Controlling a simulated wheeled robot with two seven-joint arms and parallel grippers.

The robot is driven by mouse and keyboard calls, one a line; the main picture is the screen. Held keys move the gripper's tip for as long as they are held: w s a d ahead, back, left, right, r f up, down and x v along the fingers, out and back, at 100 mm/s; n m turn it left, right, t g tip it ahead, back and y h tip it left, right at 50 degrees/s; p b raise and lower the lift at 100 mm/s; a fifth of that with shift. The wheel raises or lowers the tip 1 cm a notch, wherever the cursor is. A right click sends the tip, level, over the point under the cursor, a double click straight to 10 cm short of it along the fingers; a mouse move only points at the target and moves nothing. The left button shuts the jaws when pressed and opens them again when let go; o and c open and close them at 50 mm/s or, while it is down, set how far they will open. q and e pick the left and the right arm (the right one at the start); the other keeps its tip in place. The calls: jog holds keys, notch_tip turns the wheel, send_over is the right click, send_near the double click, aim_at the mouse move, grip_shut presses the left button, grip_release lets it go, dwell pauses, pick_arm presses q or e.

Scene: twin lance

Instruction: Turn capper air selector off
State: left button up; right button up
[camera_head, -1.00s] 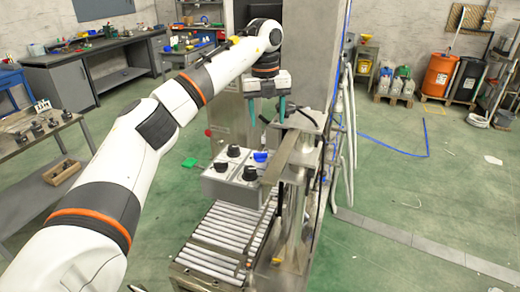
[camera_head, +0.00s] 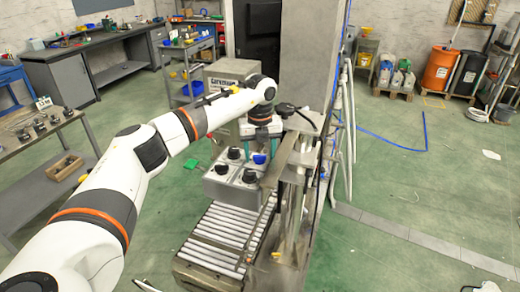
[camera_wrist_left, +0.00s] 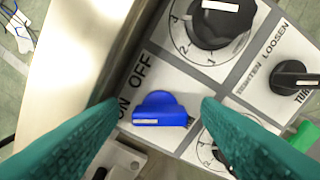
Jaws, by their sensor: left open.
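A blue selector knob (camera_head: 259,158) sits at the right of the grey control box (camera_head: 228,188), close to the metal upright. In the left wrist view the blue knob (camera_wrist_left: 160,103) is beside a white plate printed ON and OFF. A pale mark shows on its lower edge; I cannot tell exactly which word it points to. My left gripper (camera_head: 261,150) is over the box, its teal fingers pointing down and apart. In the wrist view the fingers lie either side of the blue knob, with gaps and nothing between them gripped. My right gripper is not in view.
Black dials (camera_wrist_left: 208,25) with numbered scales and a TIGHTEN/LOOSEN knob (camera_wrist_left: 292,75) crowd the same panel. A metal frame (camera_head: 300,165) stands close on the right. A roller conveyor (camera_head: 225,235) lies below. Green floor is open to the right.

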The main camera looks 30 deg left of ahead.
pick_arm(q)
jog(key=c, duration=1)
jog(key=shift+m, duration=0.3)
jog(key=m+b, duration=0.1)
jog(key=m, duration=0.4)
jog(key=shift+a, duration=0.1)
jog(key=m, duration=0.6)
jog(key=shift+b, duration=0.4)
jog(key=o, duration=1)
